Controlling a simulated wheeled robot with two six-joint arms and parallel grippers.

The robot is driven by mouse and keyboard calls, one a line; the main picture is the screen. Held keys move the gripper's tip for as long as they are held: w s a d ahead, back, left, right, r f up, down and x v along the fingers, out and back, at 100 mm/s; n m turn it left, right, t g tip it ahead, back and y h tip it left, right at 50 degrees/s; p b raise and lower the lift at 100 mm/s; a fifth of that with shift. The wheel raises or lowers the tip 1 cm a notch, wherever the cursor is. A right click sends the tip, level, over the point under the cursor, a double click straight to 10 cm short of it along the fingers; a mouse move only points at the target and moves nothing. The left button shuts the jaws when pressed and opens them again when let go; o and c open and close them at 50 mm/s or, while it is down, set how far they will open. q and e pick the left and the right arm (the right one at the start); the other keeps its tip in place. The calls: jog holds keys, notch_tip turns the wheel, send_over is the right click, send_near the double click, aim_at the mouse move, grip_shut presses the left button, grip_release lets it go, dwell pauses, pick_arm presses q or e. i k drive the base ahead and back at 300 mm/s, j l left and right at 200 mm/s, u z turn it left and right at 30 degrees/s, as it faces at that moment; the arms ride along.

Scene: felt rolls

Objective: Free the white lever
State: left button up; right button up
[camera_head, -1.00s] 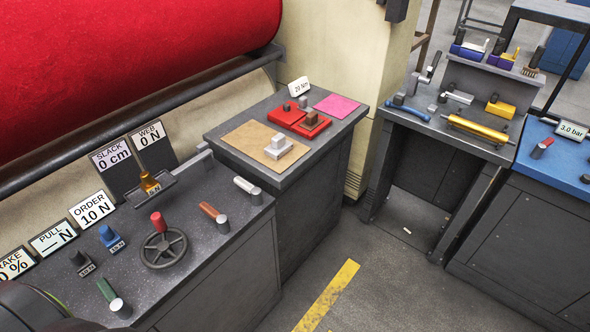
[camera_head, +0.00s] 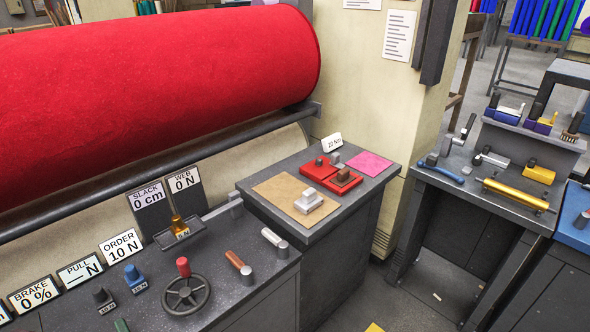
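The white lever (camera_head: 271,236) is a short white bar at the right end of the dark console (camera_head: 225,262). It lies nearly flat, slanting down to the right. Its lower right end meets or lies beside a grey cylindrical knob (camera_head: 283,250); I cannot tell whether they are joined. A similar reddish-brown lever (camera_head: 234,259) with its own grey knob (camera_head: 247,275) lies to its left. Neither of my grippers is in view.
A black handwheel (camera_head: 186,295) with a red knob stands left of the levers. Display cards such as ORDER 10 N (camera_head: 121,245) line the console's back.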

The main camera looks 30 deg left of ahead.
aim_at(283, 252)
jog(key=u, duration=1.25)
